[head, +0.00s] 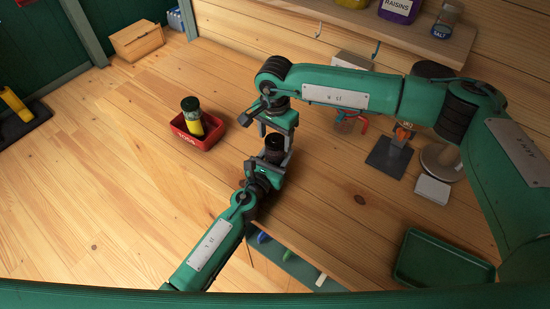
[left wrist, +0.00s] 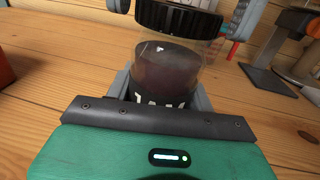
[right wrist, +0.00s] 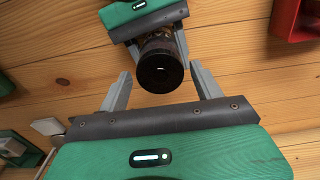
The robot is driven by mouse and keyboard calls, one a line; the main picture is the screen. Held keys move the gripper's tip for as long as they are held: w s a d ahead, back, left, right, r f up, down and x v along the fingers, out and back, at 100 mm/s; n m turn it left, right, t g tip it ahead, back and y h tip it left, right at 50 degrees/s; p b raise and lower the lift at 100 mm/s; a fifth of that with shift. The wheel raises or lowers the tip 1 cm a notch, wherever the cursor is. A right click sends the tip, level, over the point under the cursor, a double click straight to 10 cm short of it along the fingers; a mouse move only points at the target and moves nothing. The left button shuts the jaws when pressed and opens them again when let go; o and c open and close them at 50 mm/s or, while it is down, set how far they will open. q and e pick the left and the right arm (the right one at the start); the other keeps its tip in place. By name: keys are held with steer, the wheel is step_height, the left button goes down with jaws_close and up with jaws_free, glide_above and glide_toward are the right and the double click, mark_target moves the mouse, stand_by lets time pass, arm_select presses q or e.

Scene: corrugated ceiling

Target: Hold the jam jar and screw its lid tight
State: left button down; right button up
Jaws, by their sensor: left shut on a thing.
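The jam jar (left wrist: 180,70) is clear glass with dark contents and a partly visible label low down. It stands upright in my left gripper (head: 272,160), whose fingers are shut on its lower part. The black lid (right wrist: 160,72) sits on top of the jar; it also shows at the top of the left wrist view (left wrist: 178,18). I cannot tell how tightly it is on. My right gripper (head: 276,138) is above the jar. Its fingers are open, one on each side of the lid in the right wrist view, with gaps between them and the lid.
A red bin (head: 198,133) with a dark-lidded yellow jar (head: 192,116) stands left of the grippers. A green tray (head: 440,262) lies at the lower right. A dark stand (head: 390,157) and white box (head: 432,190) are at the right. A shelf (head: 400,32) runs along the back.

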steer(key=c, duration=0.9)
steer(key=shift+o, duration=0.2)
steer(key=m, duration=1.3)
steer(key=shift+m, duration=0.4)
steer(key=m, duration=0.4)
steer(key=shift+f, duration=0.1)
steer(key=o, duration=1.2)
step_height(320, 180, up, 12)
steer(key=shift+r, duration=0.1)
